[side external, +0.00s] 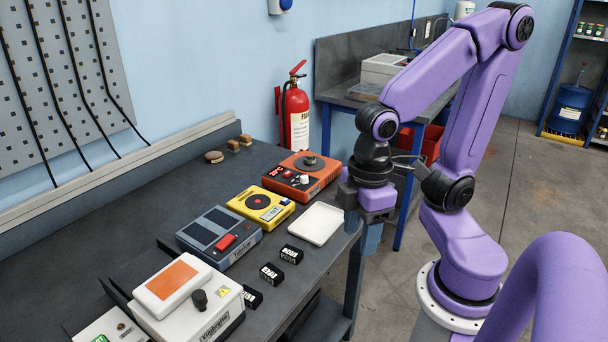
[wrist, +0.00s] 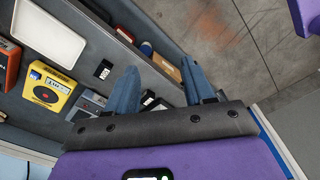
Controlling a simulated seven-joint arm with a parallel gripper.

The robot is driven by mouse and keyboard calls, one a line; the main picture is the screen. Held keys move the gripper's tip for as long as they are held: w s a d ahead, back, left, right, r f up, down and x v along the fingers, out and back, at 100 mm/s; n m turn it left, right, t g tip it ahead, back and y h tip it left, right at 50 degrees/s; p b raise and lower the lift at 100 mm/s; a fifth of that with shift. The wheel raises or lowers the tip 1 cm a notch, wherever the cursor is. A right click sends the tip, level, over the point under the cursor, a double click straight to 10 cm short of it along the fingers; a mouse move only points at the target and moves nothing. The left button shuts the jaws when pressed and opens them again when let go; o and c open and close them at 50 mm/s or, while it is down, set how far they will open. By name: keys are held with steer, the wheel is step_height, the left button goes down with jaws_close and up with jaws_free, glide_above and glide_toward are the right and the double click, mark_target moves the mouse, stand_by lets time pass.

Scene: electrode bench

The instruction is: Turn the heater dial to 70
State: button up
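An orange device (side external: 303,178) stands at the back of the bench row, with a red display, a white knob (side external: 304,179) and a dark round top piece. It is probably the heater; its label and the dial's setting are too small to read. The device also shows partly at the left edge of the wrist view (wrist: 6,66), with its dial not discernible there. My gripper (side external: 363,229) hangs beyond the bench's right edge, right of the device and apart from it. In the wrist view, its two blue fingers (wrist: 160,82) are spread with nothing held between them.
A yellow device (side external: 261,204), a grey-blue device (side external: 219,236) and a white box with a black knob (side external: 191,304) line the bench. A white tray (side external: 316,223) and small black labelled blocks (side external: 271,273) lie nearer the edge. Free bench surface lies behind the row.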

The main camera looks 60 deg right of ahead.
steer(key=w+r+m, duration=0.3)
steer(key=w+m, duration=0.4)
steer(key=w, duration=0.4)
step_height(320, 180, up, 3)
steer(key=m, duration=1.8)
glide_above(304, 176)
step_height(304, 176, down, 18)
steer(key=shift+r, duration=0.25)
steer(key=shift+n, duration=0.3)
jaws_close()
